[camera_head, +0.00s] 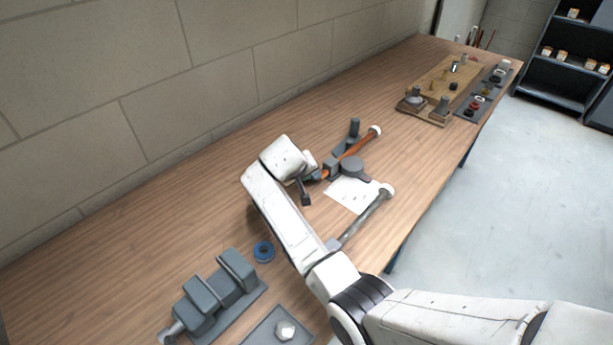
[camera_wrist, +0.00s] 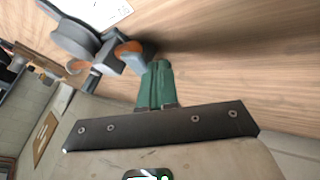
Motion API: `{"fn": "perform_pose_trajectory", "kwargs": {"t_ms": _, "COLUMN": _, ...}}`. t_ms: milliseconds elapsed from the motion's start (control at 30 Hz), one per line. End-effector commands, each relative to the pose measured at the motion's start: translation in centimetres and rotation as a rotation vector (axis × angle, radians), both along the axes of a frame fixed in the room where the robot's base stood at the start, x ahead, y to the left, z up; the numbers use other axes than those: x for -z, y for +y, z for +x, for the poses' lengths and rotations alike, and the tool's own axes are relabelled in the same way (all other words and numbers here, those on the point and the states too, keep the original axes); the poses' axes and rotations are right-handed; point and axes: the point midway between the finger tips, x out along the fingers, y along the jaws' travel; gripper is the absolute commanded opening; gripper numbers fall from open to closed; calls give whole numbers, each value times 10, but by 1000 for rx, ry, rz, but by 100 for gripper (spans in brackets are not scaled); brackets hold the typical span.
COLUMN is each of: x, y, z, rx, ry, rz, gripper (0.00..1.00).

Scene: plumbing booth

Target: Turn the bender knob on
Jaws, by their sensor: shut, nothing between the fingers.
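The grey bender (camera_head: 345,165) stands on the bench near the middle of the head view, with an orange-brown copper-coloured pipe (camera_head: 357,147) across it. In the wrist view the bender (camera_wrist: 75,38) is at upper left, with the pipe's orange end (camera_wrist: 130,48) close to my fingertips. A short grey part with a dark end (camera_wrist: 92,76) sticks out below it; I cannot tell whether this is the knob. My gripper (camera_wrist: 158,68) shows green fingers, shut and empty, just beside the pipe end. Contact cannot be told. In the head view my white wrist partly hides the bender's near end.
A white sheet (camera_head: 345,193) and a grey rod with a pale end (camera_head: 368,215) lie beside the bender. A blue ring (camera_head: 263,251) and a grey vise-like block (camera_head: 215,297) are nearer. A wooden board with fittings (camera_head: 445,82) is farther off. The wall runs along the left.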

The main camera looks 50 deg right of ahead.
Motion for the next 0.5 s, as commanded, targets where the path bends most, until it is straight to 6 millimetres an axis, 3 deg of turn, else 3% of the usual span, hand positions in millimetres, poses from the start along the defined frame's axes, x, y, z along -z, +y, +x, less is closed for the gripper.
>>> {"fn": "perform_pose_trajectory", "kwargs": {"t_ms": 500, "x": 0, "y": -15, "z": -6, "rx": -46, "ry": 1, "rz": 1, "gripper": 0}}
